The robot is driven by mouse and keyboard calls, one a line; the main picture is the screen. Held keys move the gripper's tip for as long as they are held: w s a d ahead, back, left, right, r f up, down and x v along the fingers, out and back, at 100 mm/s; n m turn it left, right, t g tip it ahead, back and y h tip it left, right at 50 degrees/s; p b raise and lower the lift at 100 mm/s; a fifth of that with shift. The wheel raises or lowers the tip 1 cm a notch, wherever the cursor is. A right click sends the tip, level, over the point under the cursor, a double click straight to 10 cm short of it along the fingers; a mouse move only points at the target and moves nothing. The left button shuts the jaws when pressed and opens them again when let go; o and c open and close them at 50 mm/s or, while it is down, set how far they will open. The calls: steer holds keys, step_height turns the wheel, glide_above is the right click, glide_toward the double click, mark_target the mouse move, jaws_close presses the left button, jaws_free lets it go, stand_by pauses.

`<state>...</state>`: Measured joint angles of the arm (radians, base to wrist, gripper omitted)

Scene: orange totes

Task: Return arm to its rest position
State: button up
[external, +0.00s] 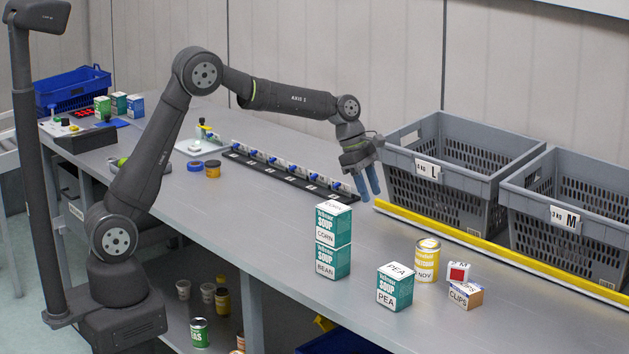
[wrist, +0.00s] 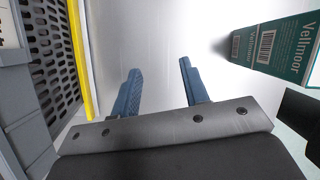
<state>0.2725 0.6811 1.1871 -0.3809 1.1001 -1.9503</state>
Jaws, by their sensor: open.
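My gripper (external: 368,185) hangs over the bench between the stacked soup boxes and the grey crate marked L. Its two blue fingers point down. In the wrist view the fingers of my gripper (wrist: 160,85) stand apart with only bare grey bench between them, so it is open and empty. My arm reaches out from its base at the left, with its elbow raised high.
A corn box (external: 333,224) sits on a bean box (external: 332,262) near my gripper. A pea box (external: 395,288), a yellow can (external: 427,262) and a clips box (external: 465,295) stand to the right. Crates L (external: 465,150) and M (external: 570,195) stand behind a yellow strip (external: 500,250).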

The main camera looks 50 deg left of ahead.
steer(key=s+a+f+m, duration=0.1)
steer(key=a, duration=1.8)
steer(key=shift+s+a+g, duration=0.25)
steer(key=shift+a+g, duration=0.05)
steer(key=shift+a, duration=0.05)
